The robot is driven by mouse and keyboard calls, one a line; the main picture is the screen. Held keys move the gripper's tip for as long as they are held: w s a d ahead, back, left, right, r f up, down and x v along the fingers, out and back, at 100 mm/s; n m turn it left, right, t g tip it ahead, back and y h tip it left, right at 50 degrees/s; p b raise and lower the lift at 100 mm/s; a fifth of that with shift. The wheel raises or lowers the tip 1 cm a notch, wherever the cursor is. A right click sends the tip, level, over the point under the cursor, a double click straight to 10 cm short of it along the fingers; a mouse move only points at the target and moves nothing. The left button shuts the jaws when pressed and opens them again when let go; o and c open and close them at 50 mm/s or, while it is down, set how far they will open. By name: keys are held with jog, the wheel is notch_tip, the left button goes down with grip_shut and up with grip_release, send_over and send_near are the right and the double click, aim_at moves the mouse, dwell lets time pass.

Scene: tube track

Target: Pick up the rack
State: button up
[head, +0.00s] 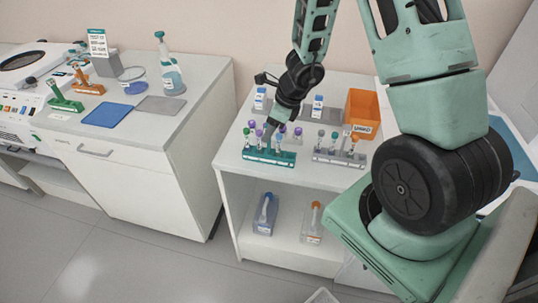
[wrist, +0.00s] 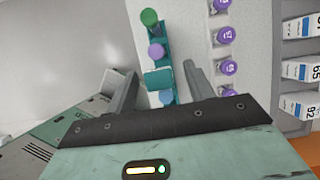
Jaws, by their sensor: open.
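A teal rack (head: 268,157) with several capped tubes stands near the front left of the white bench top (head: 240,120). The wrist view shows the teal rack (wrist: 166,30) from above, with a green cap, a purple cap and a teal handle block. My gripper (head: 272,132) is down over this rack. In the wrist view my gripper (wrist: 160,78) is open, with one finger on each side of the handle block. The block lies between the fingers; I cannot tell whether they touch it. My gripper hides part of the rack in the head view.
A grey rack (head: 338,158) with tubes stands to the right. Purple-capped tubes (wrist: 226,35) stand close beside my right finger in the wrist view. An orange bin (head: 362,110) and small labelled boxes (head: 317,108) stand behind. Bottles (head: 265,214) sit on the shelf below.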

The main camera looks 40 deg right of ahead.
jog(key=shift+w+a+f, duration=0.15)
jog(key=shift+w+f, duration=0.05)
jog(key=shift+f, duration=0.5)
grip_shut()
jog(key=shift+r, duration=0.1)
